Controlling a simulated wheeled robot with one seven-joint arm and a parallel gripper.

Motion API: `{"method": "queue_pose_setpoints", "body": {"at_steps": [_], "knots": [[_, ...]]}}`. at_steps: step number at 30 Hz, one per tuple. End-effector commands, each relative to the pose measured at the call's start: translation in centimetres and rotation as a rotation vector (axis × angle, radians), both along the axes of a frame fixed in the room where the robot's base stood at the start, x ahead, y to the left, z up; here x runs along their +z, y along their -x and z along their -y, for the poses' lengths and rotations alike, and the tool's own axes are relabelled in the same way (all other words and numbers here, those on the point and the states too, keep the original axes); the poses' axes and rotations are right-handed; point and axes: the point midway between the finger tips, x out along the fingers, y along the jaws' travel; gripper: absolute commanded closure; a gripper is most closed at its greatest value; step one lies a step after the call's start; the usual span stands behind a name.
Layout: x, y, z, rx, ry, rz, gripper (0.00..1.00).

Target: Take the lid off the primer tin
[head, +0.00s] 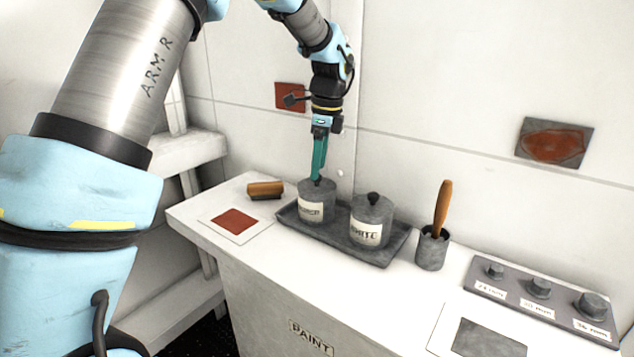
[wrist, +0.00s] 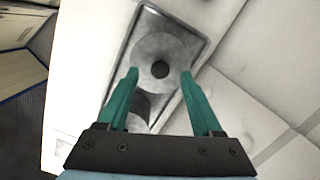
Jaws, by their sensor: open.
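The primer tin (head: 316,207) is a grey tin with a pale label and a grey lid with a dark knob. It stands at the left end of a grey tray (head: 385,261). My gripper (head: 316,178) points straight down over it, its green fingertips at the height of the knob. In the wrist view the open fingers (wrist: 159,74) stand on either side of the lid's dark knob (wrist: 160,69), with a gap on each side. The lid sits on the tin. In the head view the fingers partly hide the knob.
A second lidded grey tin (head: 371,222) stands close to the right on the same tray. A cup (head: 432,250) with a wooden-handled tool is further right, then a panel of knobs (head: 541,302). A wooden-backed brush (head: 265,190) and a red sample card (head: 234,222) lie left. The wall is behind.

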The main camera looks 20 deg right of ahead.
Motion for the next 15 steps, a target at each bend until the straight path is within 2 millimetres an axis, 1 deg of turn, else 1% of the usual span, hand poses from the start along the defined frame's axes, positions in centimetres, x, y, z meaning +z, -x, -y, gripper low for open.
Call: {"method": "queue_pose_setpoints", "body": {"at_steps": [3, 6, 13, 15], "knots": [[-1.4, -0.1, -0.2, 0.0, -0.002, -0.002, 0.33], [-2.0, -0.1, -0.2, 0.0, -0.001, -0.001, 0.33], [-2.2, -0.1, -0.2, 0.0, 0.001, 0.0, 0.33], [-2.2, -0.1, -0.2, 0.0, 0.001, 0.0, 0.41]]}}
